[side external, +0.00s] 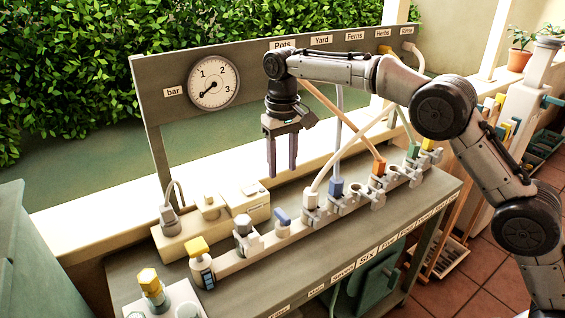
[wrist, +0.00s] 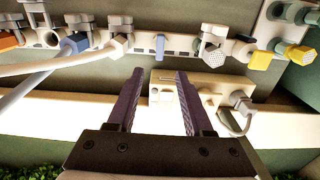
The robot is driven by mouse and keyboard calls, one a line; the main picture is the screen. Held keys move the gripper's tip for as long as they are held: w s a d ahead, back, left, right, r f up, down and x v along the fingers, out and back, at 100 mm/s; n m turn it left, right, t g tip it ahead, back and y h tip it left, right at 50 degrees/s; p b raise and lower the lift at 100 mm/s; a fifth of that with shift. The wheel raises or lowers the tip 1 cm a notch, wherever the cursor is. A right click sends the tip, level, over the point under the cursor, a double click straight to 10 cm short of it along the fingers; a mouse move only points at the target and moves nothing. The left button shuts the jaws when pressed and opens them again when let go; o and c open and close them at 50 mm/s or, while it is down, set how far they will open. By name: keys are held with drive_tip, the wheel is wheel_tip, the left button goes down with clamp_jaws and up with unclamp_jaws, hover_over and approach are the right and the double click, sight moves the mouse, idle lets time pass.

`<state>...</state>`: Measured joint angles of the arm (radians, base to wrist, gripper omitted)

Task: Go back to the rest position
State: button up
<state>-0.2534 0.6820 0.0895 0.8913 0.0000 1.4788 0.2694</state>
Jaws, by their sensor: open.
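My gripper (side external: 283,172) hangs pointing down above the back part of the bench, behind the row of connectors. Its two dark fingers are apart with nothing between them. In the wrist view my gripper (wrist: 158,80) is also open and empty, with a cream box (wrist: 163,92) showing beyond and between the fingers. In the side view that cream box (side external: 243,203) stands on the bench to the left of the fingers. The fingers appear clear of the box and of the hoses.
A connector rail (side external: 268,239) runs along the bench, with white (side external: 323,176), blue and orange plugs and hoses at its right part. A gauge board (side external: 213,83) stands behind. The air left of my gripper is free.

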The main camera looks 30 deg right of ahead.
drive_tip(key=s+d+r+t, duration=0.1)
drive_tip(key=s+d+r, duration=0.2)
drive_tip(key=r, duration=0.3)
drive_tip(key=s+d+r+t, duration=0.1)
drive_tip(key=s+d+r, duration=0.15)
drive_tip(key=r, duration=0.45)
drive_tip(key=s+d+r+m+t, duration=0.1)
drive_tip(key=s+d+r, duration=0.15)
drive_tip(key=s, duration=0.35)
drive_tip(key=s+d+r+t, duration=0.1)
drive_tip(key=s+d+r, duration=0.15)
drive_tip(key=s, duration=0.35)
drive_tip(key=s+d+f+t, duration=0.1)
drive_tip(key=s+f, duration=0.1)
drive_tip(key=s, duration=0.4)
drive_tip(key=s+d+f, duration=0.2)
drive_tip(key=s, duration=0.5)
drive_tip(key=s+f+n, duration=0.1)
drive_tip(key=s+f, duration=0.6)
drive_tip(key=f, duration=0.3)
drive_tip(key=shift+d+f+t, duration=0.25)
drive_tip(key=shift+f+t, duration=0.05)
